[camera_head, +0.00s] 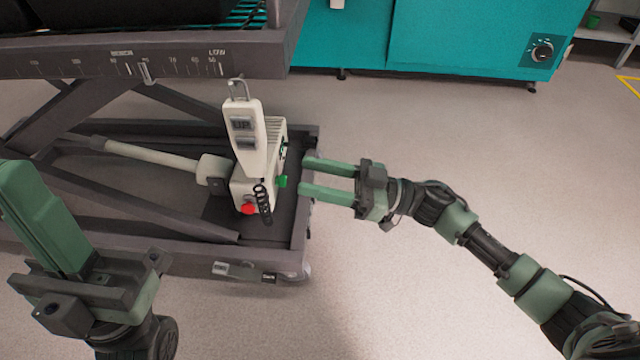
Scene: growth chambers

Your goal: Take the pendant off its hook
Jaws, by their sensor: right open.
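The pendant (247,138) is a cream-white hand control with an UP label and grey buttons. It hangs upright from a metal hook (238,88) below the edge of the lift table's deck. A black coiled cord (263,202) hangs below it. My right gripper (302,176) is open and empty to the right of the pendant and lower, its two green fingers pointing left with a gap between them and the pendant. My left gripper (30,190) is at the left edge, its fingers pointing up; whether they are apart is not clear. Nothing shows in it.
A cream power unit (276,165) with a red button (248,208) and a green part (281,181) sits behind the pendant on the lift's dark base frame (180,263). The scale-marked deck (180,60) overhangs above. Teal cabinets (470,35) stand behind. The floor right is clear.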

